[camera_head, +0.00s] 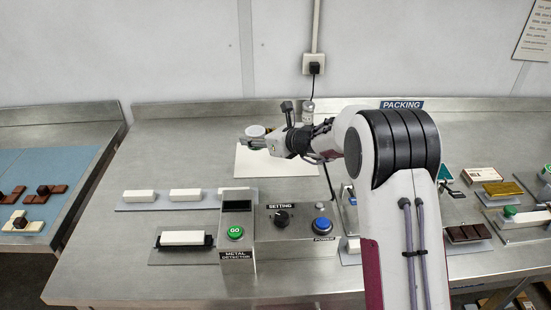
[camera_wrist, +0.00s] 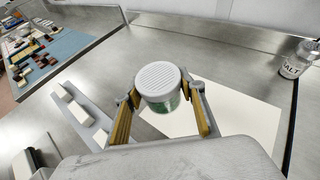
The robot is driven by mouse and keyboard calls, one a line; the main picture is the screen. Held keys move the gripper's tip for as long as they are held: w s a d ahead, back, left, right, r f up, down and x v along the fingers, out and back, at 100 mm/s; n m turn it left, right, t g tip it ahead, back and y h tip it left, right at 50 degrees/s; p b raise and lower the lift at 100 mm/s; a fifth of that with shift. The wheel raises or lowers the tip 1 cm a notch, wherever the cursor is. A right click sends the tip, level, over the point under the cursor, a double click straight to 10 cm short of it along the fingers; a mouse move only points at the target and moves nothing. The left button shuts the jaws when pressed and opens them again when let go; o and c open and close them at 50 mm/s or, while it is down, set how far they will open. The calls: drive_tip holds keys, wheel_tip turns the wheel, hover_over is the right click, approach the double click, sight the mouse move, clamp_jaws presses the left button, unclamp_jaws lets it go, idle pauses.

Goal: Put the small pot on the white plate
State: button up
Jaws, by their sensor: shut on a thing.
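The small pot (camera_wrist: 158,82) has a ribbed white lid and a green band on its side. It is upright between the two yellow-padded fingers of my gripper (camera_wrist: 161,108), which is shut on it. In the head view the pot (camera_head: 256,131) shows at the tip of my gripper (camera_head: 254,142). The white plate (camera_head: 270,166) is a flat rectangle on the steel bench; it also shows in the wrist view (camera_wrist: 245,125). The pot appears near the plate's far left part. My arm hides some of the plate. The gap under the pot cannot be judged.
A salt jar (camera_wrist: 296,62) stands behind the plate to the right. White blocks (camera_head: 186,194) lie on a strip at left. The metal detector box (camera_head: 238,230) and setting box (camera_head: 296,228) stand in front. Bare bench lies at the back left.

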drive_tip(key=d, duration=0.6)
drive_tip(key=shift+w+r, duration=0.2)
drive_tip(key=shift+r, duration=0.05)
drive_tip(key=shift+d, duration=0.1)
hover_over(277, 169)
drive_tip(key=shift+f, duration=3.15)
drive_tip(key=shift+f, duration=1.85)
drive_tip(key=shift+f, duration=0.15)
drive_tip(key=o, duration=1.2)
